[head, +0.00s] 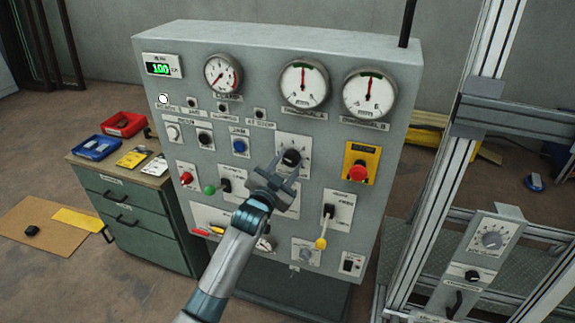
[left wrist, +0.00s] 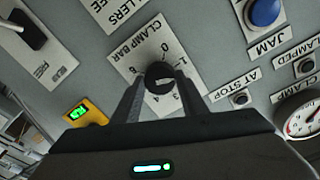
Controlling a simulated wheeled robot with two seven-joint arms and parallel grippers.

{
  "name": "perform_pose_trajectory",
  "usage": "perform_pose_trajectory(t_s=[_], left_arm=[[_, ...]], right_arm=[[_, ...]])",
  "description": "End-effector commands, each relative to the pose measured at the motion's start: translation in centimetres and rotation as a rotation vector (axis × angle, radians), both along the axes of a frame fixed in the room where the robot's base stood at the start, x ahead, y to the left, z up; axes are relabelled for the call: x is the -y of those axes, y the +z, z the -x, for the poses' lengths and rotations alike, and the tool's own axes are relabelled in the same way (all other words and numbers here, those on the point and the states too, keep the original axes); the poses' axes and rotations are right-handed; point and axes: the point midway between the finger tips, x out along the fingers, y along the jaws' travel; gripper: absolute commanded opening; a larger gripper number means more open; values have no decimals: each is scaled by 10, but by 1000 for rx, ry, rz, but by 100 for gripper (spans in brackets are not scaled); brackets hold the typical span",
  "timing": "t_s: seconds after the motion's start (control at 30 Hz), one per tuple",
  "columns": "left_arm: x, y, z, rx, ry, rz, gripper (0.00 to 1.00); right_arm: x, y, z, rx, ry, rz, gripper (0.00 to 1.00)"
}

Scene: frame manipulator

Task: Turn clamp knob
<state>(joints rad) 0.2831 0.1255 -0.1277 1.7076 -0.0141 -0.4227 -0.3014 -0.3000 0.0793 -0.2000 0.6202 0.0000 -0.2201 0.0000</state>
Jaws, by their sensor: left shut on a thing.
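The clamp knob (head: 291,157) is a black round knob on a white dial plate in the middle of the grey control panel (head: 330,55). In the left wrist view the knob (left wrist: 159,76) sits on the plate (left wrist: 152,55) marked "CLAMP BAR" with numbers around it. My left gripper (head: 287,166) is at the knob, and its two fingers straddle it in the left wrist view (left wrist: 158,88). The left gripper is shut on the knob. The fingers hide the knob's lower sides. My right gripper does not show.
A red emergency button (head: 357,172) on a yellow plate lies right of the knob, and a blue button (head: 240,146) lies left. A metal frame (head: 440,160) stands at the right, a drawer cabinet (head: 140,215) at the left.

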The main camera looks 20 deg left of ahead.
Motion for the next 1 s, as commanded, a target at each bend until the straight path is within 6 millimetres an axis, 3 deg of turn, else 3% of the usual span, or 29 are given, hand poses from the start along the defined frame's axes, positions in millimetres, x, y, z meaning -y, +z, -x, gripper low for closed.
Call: perform_pose_trajectory(t_s=[1.0], left_arm=[[1, -4, 0, -37, 2, 947, 17]], right_arm=[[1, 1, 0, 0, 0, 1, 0]])
